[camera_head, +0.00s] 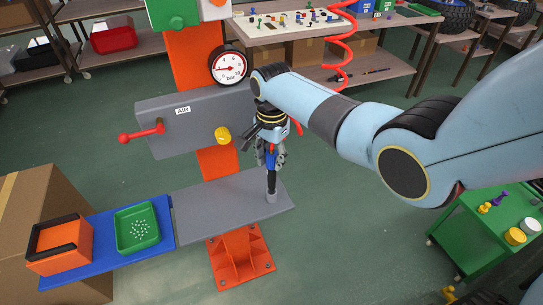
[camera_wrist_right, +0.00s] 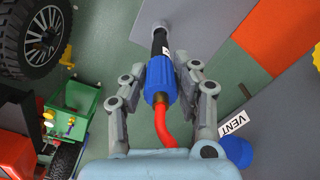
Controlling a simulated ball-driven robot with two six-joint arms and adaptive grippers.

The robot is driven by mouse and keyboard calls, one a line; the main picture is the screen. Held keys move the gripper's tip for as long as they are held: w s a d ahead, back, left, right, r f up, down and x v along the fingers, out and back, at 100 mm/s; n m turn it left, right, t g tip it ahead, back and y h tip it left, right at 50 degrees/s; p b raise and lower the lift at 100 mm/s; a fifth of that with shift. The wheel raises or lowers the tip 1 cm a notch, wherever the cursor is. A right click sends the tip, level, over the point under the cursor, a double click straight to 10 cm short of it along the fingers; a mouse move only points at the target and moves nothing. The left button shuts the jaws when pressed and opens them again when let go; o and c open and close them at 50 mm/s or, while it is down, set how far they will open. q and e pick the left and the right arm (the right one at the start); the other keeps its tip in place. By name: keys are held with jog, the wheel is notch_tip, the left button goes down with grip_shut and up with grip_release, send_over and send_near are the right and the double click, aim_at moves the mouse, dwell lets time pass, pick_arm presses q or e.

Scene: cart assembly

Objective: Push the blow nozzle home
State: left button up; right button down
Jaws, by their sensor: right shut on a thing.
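The blow nozzle has a blue body (camera_wrist_right: 160,82), a black tube with a white label, and a red hose at its rear. My right gripper (camera_head: 270,156) is shut on the blue body, with one finger on each side in the right wrist view (camera_wrist_right: 161,70). In the head view the nozzle (camera_head: 271,180) hangs upright, tube down. Its lower end meets a small grey socket (camera_head: 271,197) on the grey shelf (camera_head: 215,212); the socket also shows in the wrist view (camera_wrist_right: 160,28). How deep the tube sits is hidden. My left gripper is not in view.
A green tray (camera_head: 120,240) and orange bin (camera_head: 48,260) stand left. A green cart (camera_head: 475,235) stands right.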

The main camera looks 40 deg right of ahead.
aim_at(271, 170)
jog(key=shift+f, duration=0.15)
dwell(0.3)
jog(key=shift+f+b, duration=1.65)
jog(key=shift+f, duration=0.45)
jog(key=c, duration=0.9)
grip_release()
notch_tip(271, 170, up, 12)
jog(key=shift+f, duration=0.1)
